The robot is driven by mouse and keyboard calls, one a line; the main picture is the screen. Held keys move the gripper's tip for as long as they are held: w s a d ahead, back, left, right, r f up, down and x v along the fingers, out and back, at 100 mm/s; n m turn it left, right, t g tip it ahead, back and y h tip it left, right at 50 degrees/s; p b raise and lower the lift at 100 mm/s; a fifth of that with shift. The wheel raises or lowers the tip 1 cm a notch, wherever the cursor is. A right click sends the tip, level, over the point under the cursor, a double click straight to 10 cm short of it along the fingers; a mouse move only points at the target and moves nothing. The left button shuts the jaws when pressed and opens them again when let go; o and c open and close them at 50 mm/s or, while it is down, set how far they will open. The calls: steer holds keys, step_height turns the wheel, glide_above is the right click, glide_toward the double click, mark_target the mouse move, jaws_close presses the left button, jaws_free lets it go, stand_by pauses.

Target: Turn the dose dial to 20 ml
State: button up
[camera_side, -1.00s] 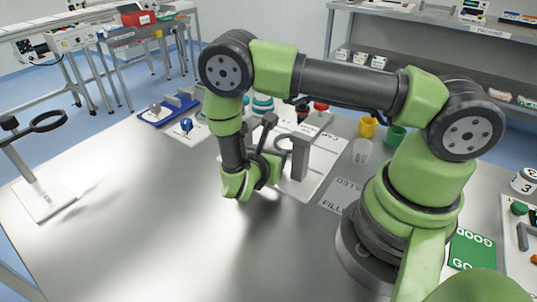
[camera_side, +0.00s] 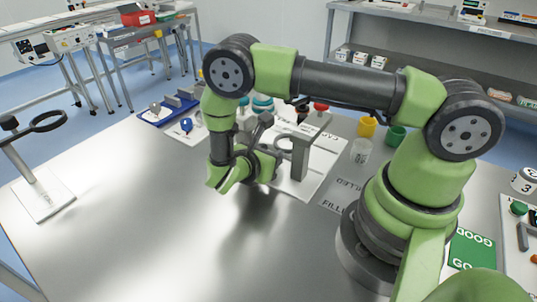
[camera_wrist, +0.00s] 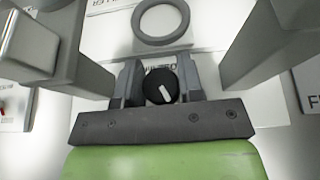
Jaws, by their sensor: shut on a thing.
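The dose dial (camera_wrist: 153,84) is a round black knob with a white pointer mark, in the middle of the wrist view. The mark slants down and slightly right in that picture. My gripper (camera_wrist: 160,80) has one dark finger on each side of the dial and is shut on it. The scale around the dial is not readable; only part of some printed lettering shows behind it. In the side view my wrist hides the dial.
A grey ring (camera_wrist: 160,42) lies just beyond the dial in the wrist view. A grey post (camera_side: 300,157) stands close to my gripper on a white board. Yellow (camera_side: 367,127) and green (camera_side: 395,137) cups stand to the right.

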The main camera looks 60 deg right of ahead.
steer(key=shift+m+g, duration=1.1)
steer(key=shift+g, duration=0.2)
steer(key=o, duration=0.9)
steer(key=v, duration=1)
steer(key=shift+r, duration=0.15)
steer(key=shift+d, duration=0.15)
